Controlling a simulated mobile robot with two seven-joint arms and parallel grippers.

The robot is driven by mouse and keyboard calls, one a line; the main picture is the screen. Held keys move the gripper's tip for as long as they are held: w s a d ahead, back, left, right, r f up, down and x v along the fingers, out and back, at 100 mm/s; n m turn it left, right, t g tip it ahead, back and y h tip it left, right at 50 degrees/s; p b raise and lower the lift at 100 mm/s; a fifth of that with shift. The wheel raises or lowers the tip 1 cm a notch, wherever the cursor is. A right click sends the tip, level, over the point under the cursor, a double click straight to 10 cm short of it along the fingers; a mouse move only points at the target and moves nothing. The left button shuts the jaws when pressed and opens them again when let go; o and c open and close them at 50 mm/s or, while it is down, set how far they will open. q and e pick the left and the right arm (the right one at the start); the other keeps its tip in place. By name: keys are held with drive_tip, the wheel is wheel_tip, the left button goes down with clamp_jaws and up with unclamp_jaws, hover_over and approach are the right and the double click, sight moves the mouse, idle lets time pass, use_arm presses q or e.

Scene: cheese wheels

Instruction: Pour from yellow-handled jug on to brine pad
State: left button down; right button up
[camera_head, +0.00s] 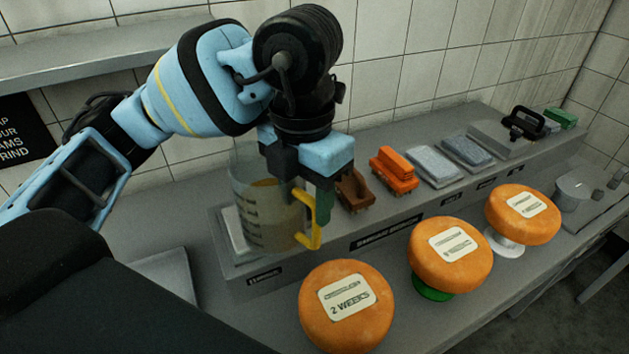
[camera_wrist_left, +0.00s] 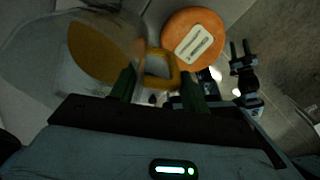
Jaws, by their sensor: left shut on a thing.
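My left gripper (camera_head: 308,205) is shut on the yellow handle (camera_head: 314,228) of a clear jug (camera_head: 262,218). The jug holds amber liquid and looks close to upright, above the left end of the raised grey shelf. In the left wrist view the jug (camera_wrist_left: 75,50) is at upper left, its yellow handle (camera_wrist_left: 162,68) between the fingers. A pale pad (camera_head: 232,232) shows partly behind the jug. Two more grey-white pads (camera_head: 435,165) (camera_head: 468,151) lie farther right on the shelf. I cannot read which is the brine pad. My right gripper (camera_wrist_left: 241,50) appears open and empty in the left wrist view.
Three orange cheese wheels (camera_head: 347,305) (camera_head: 450,254) (camera_head: 522,214) stand in front of the shelf. A brown brush (camera_head: 354,190) and an orange brush (camera_head: 394,170) sit just right of my left gripper. A black-handled tool (camera_head: 524,123) is at the far right end.

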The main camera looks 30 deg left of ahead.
use_arm(q)
drive_tip(key=shift+s+r, duration=0.15)
drive_tip(key=shift+r, duration=0.15)
drive_tip(key=shift+r+g+h, duration=0.3)
drive_tip(key=shift+r+h, duration=0.5)
drive_tip(key=shift+h, duration=0.1)
drive_tip(key=shift+r+h, duration=0.7)
drive_tip(key=shift+r, duration=0.15)
use_arm(e)
drive_tip(key=shift+s, duration=0.2)
